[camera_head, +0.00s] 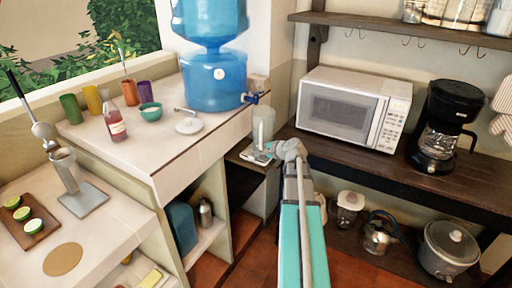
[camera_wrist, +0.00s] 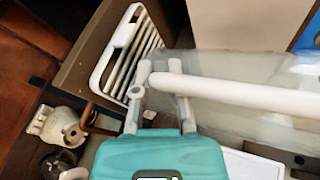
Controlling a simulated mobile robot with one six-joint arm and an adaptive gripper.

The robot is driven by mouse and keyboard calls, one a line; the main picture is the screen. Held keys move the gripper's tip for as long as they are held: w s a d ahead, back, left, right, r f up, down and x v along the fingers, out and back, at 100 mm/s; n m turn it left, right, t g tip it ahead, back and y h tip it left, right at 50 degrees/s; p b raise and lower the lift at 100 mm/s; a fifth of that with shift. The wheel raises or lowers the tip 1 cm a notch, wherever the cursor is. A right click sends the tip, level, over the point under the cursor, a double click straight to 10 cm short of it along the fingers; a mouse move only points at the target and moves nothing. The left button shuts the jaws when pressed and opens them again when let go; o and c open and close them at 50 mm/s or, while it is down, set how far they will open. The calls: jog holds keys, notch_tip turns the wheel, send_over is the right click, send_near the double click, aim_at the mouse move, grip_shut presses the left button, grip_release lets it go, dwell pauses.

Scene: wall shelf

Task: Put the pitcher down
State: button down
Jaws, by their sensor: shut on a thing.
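The pitcher (camera_head: 264,122) is clear and pale, and in the head view it stands roughly upright below the blue dispenser's tap. In the wrist view its see-through body (camera_wrist: 232,62) and long white handle (camera_wrist: 225,90) run across to the right edge. My gripper (camera_head: 268,153) is at the pitcher's lower part in the head view. In the wrist view my gripper (camera_wrist: 160,98) is shut on the white handle near one end. I cannot tell whether the pitcher's base touches the surface below it.
A blue water dispenser (camera_head: 214,82) stands on the tiled counter (camera_head: 160,150) at left. The dark wooden shelf (camera_head: 400,175) at right holds a white microwave (camera_head: 343,107) and a black coffee maker (camera_head: 440,125).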

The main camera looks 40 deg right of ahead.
jog(key=shift+w, duration=0.2)
jog(key=shift+w, duration=0.5)
jog(key=w, duration=0.3)
jog(key=shift+w+a, duration=0.15)
jog(key=shift+w, duration=0.25)
jog(key=shift+s+f+b, duration=0.2)
jog(key=shift+f+b, duration=0.25)
jog(key=shift+f, duration=0.05)
jog(key=shift+f+b, duration=0.3)
jog(key=shift+f, duration=0.15)
jog(key=c, duration=0.7)
grip_release()
